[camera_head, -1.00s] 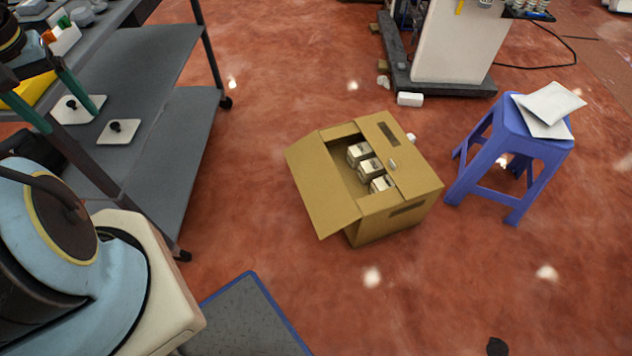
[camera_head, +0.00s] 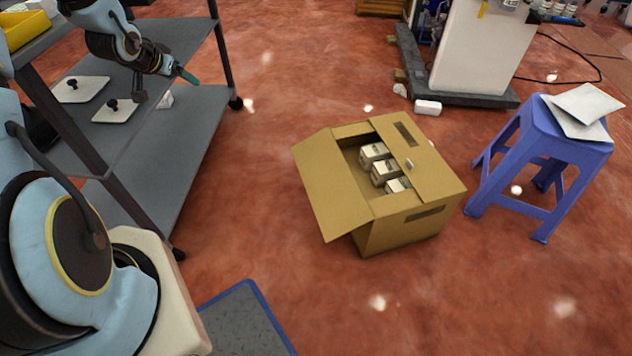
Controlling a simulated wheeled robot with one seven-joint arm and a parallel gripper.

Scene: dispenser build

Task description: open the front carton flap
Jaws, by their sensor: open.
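A brown cardboard carton (camera_head: 408,232) sits on the red floor near the middle of the view. Its left flap (camera_head: 330,190) is folded outward and slopes down to the left. Several small pale boxes (camera_head: 385,170) show in the opening between the flaps. My gripper (camera_head: 180,73) is at the upper left, in front of the grey shelves, well apart from the carton. It is open and empty, with a teal fingertip showing; the other finger is unclear.
A grey shelf rack (camera_head: 185,135) stands at the left, close to my arm. A blue stool (camera_head: 540,150) with papers on it stands right of the carton. A white machine (camera_head: 475,50) is behind. A blue-edged mat (camera_head: 240,320) lies in front. Floor around the carton is mostly clear.

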